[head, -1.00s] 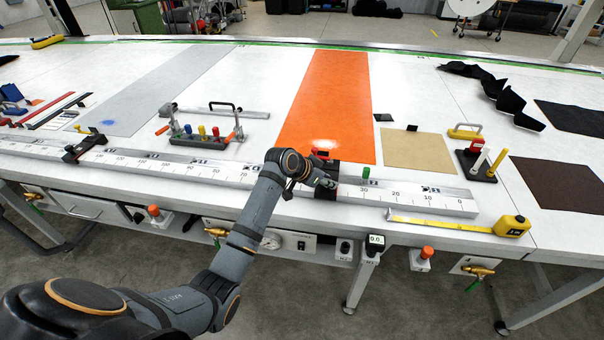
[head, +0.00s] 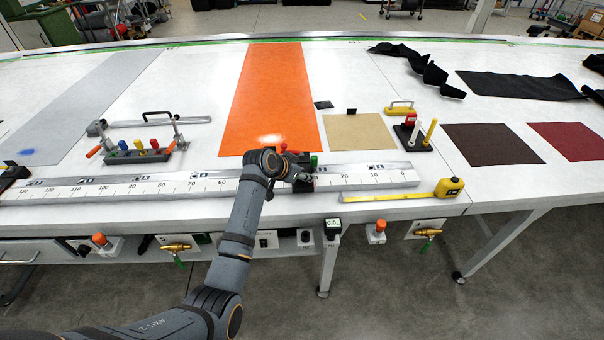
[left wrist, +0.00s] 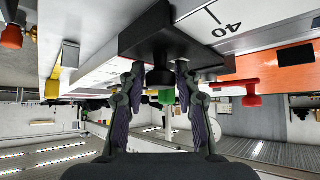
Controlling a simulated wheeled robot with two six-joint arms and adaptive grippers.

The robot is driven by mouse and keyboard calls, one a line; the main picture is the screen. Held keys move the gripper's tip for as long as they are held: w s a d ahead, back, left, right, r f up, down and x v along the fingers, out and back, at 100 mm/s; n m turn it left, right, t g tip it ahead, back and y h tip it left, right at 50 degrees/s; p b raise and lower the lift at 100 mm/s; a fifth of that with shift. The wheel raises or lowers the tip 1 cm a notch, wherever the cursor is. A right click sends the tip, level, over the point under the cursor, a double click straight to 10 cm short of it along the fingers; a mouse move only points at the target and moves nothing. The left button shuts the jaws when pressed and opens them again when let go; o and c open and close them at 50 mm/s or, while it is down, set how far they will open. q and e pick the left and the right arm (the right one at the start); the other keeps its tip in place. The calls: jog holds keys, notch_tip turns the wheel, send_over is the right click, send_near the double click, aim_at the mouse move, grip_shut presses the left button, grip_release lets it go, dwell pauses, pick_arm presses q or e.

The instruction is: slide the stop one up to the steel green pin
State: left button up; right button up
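The stop (head: 302,185), a black block with a dark knob, sits on the white scaled rail (head: 222,184) near the 30 mark. It fills the upper middle of the left wrist view (left wrist: 172,42). The green pin (head: 313,159) stands just right of the stop; it also shows behind the knob in the left wrist view (left wrist: 166,97). I cannot tell whether stop and pin touch. My left gripper (head: 297,177) has its fingers closely on both sides of the knob (left wrist: 160,74), which looks gripped. My right gripper is not in view.
A second black stop (head: 12,175) sits at the rail's left end. A yellow tape measure (head: 449,187) lies at the right front. A stand with coloured pins (head: 140,153) and another block with pins (head: 413,137) stand behind the rail. An orange sheet (head: 272,95) lies behind it.

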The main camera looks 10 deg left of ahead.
pick_arm(q)
jog(key=shift+o, duration=1.2)
jog(key=v, duration=1.2)
